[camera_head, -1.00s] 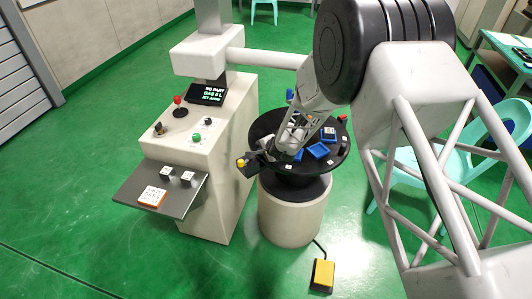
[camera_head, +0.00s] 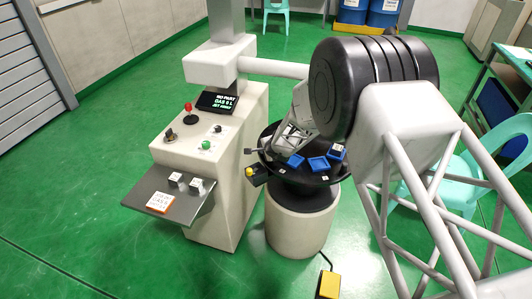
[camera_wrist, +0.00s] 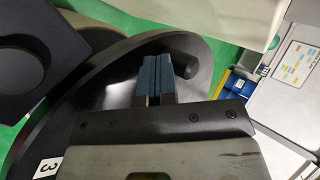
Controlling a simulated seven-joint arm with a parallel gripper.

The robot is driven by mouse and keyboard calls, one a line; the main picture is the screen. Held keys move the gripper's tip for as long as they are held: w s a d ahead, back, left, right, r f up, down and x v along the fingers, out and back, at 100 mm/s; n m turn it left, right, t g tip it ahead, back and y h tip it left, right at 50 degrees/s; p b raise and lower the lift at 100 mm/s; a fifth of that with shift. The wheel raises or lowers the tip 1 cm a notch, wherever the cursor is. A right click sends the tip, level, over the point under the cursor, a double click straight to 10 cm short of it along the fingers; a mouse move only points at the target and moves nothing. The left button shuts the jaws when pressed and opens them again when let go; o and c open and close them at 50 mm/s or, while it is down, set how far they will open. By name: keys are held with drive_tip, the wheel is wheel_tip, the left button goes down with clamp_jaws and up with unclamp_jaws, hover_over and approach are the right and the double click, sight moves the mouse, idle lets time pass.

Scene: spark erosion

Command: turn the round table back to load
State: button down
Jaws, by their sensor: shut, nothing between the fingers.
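The round table (camera_head: 275,172) is a black disc on a pale drum (camera_head: 298,222), beside the machine. Blue trays (camera_head: 318,163) and small white number tags sit on its near side. My gripper (camera_wrist: 155,62) is shut and empty, low over the disc's rim area in the wrist view. A dark rounded peg (camera_wrist: 185,62) stands on the disc right beside its fingers; I cannot tell whether they touch. A tag with a 3 (camera_wrist: 47,167) shows on the disc. In the head view, my gripper (camera_head: 252,150) is at the disc's left edge, and my arm hides much of the far side.
A yellow-knobbed black part (camera_head: 249,172) is near the disc's left edge. A yellow pedal (camera_head: 328,285) lies on the floor.

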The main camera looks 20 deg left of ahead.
drive_tip(key=shift+w+a, duration=0.45)
drive_tip(key=shift+w, duration=0.35)
drive_tip(key=shift+w+a, duration=0.45)
drive_tip(key=shift+w, duration=0.4)
drive_tip(key=shift+w+a, duration=0.45)
drive_tip(key=shift+w, duration=0.35)
drive_tip(key=shift+w+a, duration=0.2)
drive_tip(key=shift+w, duration=0.6)
drive_tip(key=shift+w+a+r, duration=0.1)
drive_tip(key=shift+w+r, duration=0.1)
drive_tip(key=shift+w, duration=0.35)
drive_tip(key=shift+d, duration=0.2)
drive_tip(key=shift+s+f, duration=0.1)
drive_tip(key=shift+s, duration=0.15)
drive_tip(key=shift+s+d+f, duration=0.1)
drive_tip(key=shift+s, duration=1.05)
drive_tip(key=shift+s+d, duration=0.1)
drive_tip(key=shift+s, duration=1.05)
drive_tip(key=s+d+r, duration=0.1)
drive_tip(key=s+r, duration=0.5)
drive_tip(key=s, duration=0.1)
drive_tip(key=shift+s+r, duration=0.15)
drive_tip(key=shift+r, duration=0.2)
